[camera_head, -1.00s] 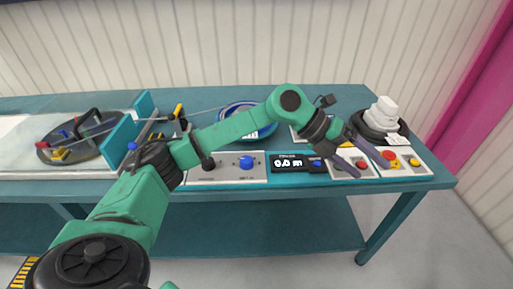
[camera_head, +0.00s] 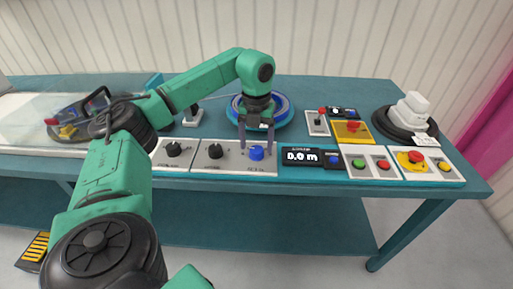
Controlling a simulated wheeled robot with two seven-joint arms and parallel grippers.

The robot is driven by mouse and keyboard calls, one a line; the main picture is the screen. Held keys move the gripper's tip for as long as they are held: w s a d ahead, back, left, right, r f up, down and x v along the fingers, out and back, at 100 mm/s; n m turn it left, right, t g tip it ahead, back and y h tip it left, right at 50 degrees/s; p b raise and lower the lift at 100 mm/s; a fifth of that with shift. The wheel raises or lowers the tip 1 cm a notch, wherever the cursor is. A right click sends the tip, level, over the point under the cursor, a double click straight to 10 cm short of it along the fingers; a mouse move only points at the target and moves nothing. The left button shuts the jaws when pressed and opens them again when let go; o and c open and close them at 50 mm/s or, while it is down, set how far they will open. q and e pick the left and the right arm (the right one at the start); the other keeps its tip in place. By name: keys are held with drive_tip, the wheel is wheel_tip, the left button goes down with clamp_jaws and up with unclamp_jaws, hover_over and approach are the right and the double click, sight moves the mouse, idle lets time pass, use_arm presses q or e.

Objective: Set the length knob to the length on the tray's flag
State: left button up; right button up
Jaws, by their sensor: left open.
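My left gripper (camera_head: 256,143) is open and points down, its two fingers around or just above the blue knob (camera_head: 256,153); I cannot tell whether they touch it. Two black knobs, one (camera_head: 215,151) beside it and one (camera_head: 174,149) further left, sit on the same pale panel strip. The knob labels are too small to read. The display (camera_head: 302,157) right of the blue knob reads 0.0 m. A white tag (camera_head: 427,140) stands by the round black tray (camera_head: 383,122) at the right; its writing is unreadable. My right gripper is not in view.
A blue reel (camera_head: 282,113) lies behind my left gripper. Right of the display are green (camera_head: 358,163) and red (camera_head: 382,164) buttons and a red stop button (camera_head: 415,157). A small lever (camera_head: 319,117) stands behind them. White blocks (camera_head: 411,108) are stacked on the black tray.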

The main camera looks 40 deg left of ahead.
use_arm(q)
drive_tip(key=shift+f, duration=0.55)
clamp_jaws()
